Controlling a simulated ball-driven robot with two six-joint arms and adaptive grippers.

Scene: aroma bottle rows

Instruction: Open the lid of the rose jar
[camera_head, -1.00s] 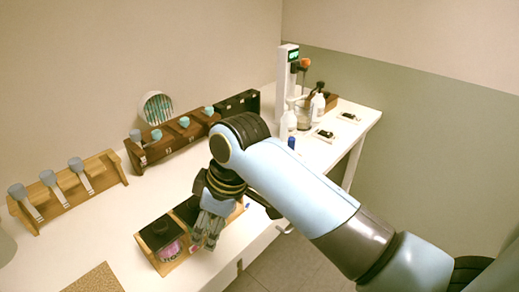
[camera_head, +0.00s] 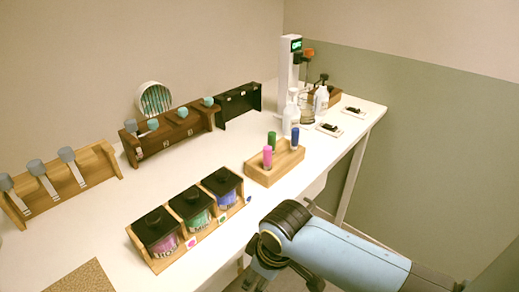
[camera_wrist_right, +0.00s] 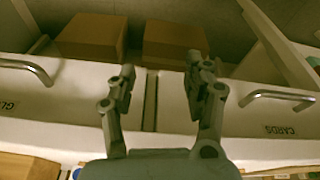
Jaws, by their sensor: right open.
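Three square jars with black lids stand in a wooden holder (camera_head: 180,247) on the white table in the head view. The jar with pink contents (camera_head: 166,245), which looks like the rose jar, is at the left end. Its black lid (camera_head: 153,225) is on. A green jar (camera_head: 198,219) and a blue jar (camera_head: 226,199) are beside it, also lidded. My right gripper (camera_wrist_right: 160,72) is open and empty in the wrist view, in front of the table's drawers. In the head view it is low by the front edge, partly cut off. My left gripper is not in view.
A small wooden block (camera_head: 262,176) with pink, green and blue sticks stands behind the jars. Wooden racks (camera_head: 78,190) line the back. A cork mat (camera_head: 85,280) lies at front left. Drawer handles (camera_wrist_right: 275,97) stick out near my right gripper.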

